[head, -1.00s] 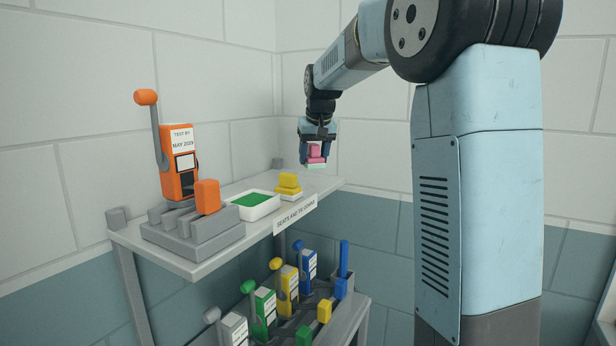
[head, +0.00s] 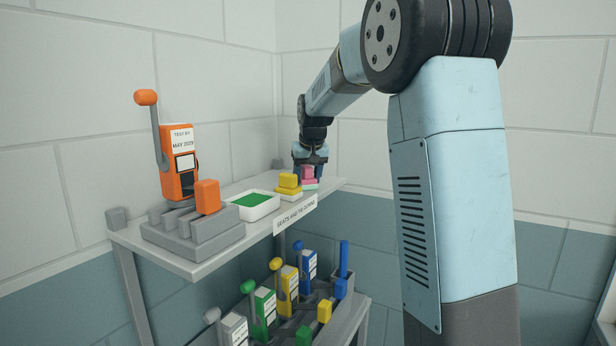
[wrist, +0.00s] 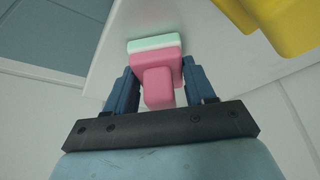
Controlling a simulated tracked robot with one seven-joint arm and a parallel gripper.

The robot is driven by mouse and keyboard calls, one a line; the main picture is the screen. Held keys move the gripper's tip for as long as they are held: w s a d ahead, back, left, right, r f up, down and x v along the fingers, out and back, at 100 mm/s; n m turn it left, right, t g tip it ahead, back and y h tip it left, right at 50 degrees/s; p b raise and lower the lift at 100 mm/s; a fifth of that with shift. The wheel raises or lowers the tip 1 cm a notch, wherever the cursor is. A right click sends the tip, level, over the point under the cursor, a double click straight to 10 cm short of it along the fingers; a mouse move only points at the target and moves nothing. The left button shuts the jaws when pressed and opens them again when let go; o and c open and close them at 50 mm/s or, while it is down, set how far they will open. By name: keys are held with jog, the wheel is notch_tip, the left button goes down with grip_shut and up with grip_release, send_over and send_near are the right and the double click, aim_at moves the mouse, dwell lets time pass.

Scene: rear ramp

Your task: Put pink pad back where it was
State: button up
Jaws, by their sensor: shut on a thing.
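The pink pad (head: 309,174) has a narrow pink grip on a wider pink block, with a pale mint layer at its bottom. My gripper (head: 308,172) is shut on it at the right end of the shelf, just right of the yellow pad (head: 288,183). In the wrist view the pink pad (wrist: 158,80) sits between the two blue fingers of my gripper (wrist: 160,85). The mint layer (wrist: 153,43) faces the shelf surface. I cannot tell whether it touches the shelf.
The shelf (head: 190,265) also holds a white tray with a green inside (head: 255,207) and an orange lever device (head: 180,160) with an orange block on a grey rack (head: 195,232). Several coloured lever devices stand on a lower rack (head: 300,290). The wall is close behind.

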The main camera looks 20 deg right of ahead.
jog(key=o, duration=1.3)
jog(key=v, duration=1.2)
jog(key=s, duration=0.9)
jog(key=shift+t, duration=0.5)
jog(key=s+f, duration=0.4)
jog(key=s, duration=0.5)
jog(key=s+f, duration=0.5)
jog(key=s, duration=0.4)
jog(key=s+f, duration=0.4)
jog(key=s, duration=0.5)
jog(key=shift+d+f, duration=0.15)
jog(key=shift+f, duration=0.05)
